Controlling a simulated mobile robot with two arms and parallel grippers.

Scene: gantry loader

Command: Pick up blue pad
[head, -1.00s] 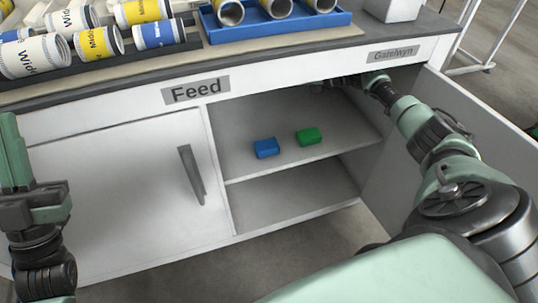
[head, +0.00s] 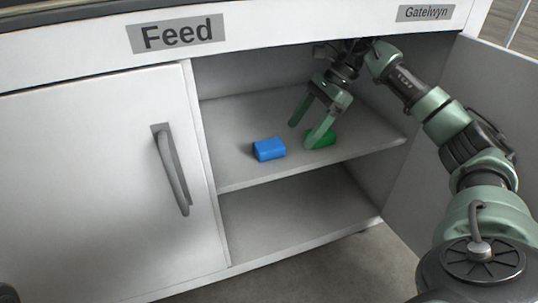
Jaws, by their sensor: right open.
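The blue pad (head: 269,149) lies flat on the cabinet's upper inner shelf, left of a green pad (head: 321,138). My right gripper (head: 304,134) is inside the cabinet, pointing down at the shelf, with its two fingers spread apart and nothing between them. It is to the right of the blue pad and apart from it. One finger overlaps the green pad in the picture; I cannot tell if they touch. My left gripper is not in view.
The upper shelf (head: 240,115) is otherwise bare, with a lower compartment (head: 300,215) empty below. The left door (head: 90,190), with a grey handle (head: 172,170), is closed. The right door (head: 455,120) stands open beside my right arm.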

